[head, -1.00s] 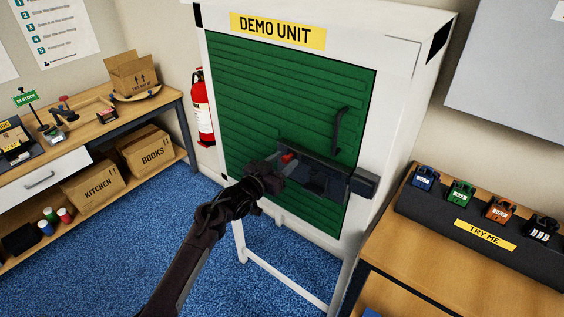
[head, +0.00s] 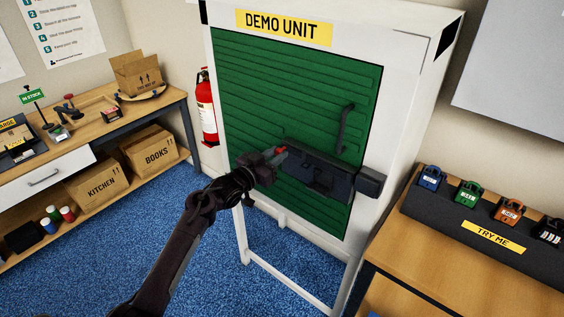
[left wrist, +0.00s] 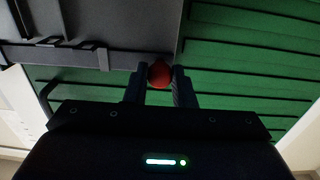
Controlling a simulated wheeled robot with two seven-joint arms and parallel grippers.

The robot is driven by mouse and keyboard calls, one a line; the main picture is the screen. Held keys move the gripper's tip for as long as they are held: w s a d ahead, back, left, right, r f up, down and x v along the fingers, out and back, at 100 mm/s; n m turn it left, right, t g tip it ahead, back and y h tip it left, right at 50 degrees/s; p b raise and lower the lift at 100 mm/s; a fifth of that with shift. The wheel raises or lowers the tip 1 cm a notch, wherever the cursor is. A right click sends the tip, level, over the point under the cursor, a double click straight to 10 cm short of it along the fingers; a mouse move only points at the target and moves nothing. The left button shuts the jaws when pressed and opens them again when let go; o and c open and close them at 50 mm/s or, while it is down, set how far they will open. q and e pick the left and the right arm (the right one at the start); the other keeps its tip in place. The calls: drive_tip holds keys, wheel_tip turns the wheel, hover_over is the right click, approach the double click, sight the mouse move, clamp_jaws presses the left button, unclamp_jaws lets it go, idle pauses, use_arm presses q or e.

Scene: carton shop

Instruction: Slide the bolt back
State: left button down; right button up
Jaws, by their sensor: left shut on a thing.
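The dark bolt assembly (head: 318,174) is mounted across the lower part of the green door (head: 300,95) of the demo unit. The bolt's red knob (head: 281,150) is at the left end of the assembly. My left gripper (head: 274,156) is at that knob. In the left wrist view the red knob (left wrist: 159,73) sits between the two fingers of my left gripper (left wrist: 160,86), which is shut on it. The dark keeper (head: 370,181) is on the white frame at the right. My right gripper is in neither view.
A dark handle (head: 345,128) stands out from the door above the bolt. A bench with several padlocks (head: 468,191) is at the right. A bench with cartons (head: 137,75) and a fire extinguisher (head: 206,105) are at the left. Blue carpet lies in front.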

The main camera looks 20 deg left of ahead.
use_arm(q)
drive_tip(key=shift+a+r, duration=0.1)
drive_tip(key=shift+a, duration=0.1)
drive_tip(key=c, duration=1.5)
unclamp_jaws()
drive_tip(key=shift+o, duration=1.3)
drive_tip(key=shift+a, duration=0.15)
drive_tip(key=shift+s+f, duration=0.25)
drive_tip(key=shift+s, duration=0.15)
drive_tip(key=b+v, duration=0.2)
drive_tip(key=v, duration=0.5)
drive_tip(key=shift+r, duration=0.2)
drive_tip(key=shift+a, duration=0.1)
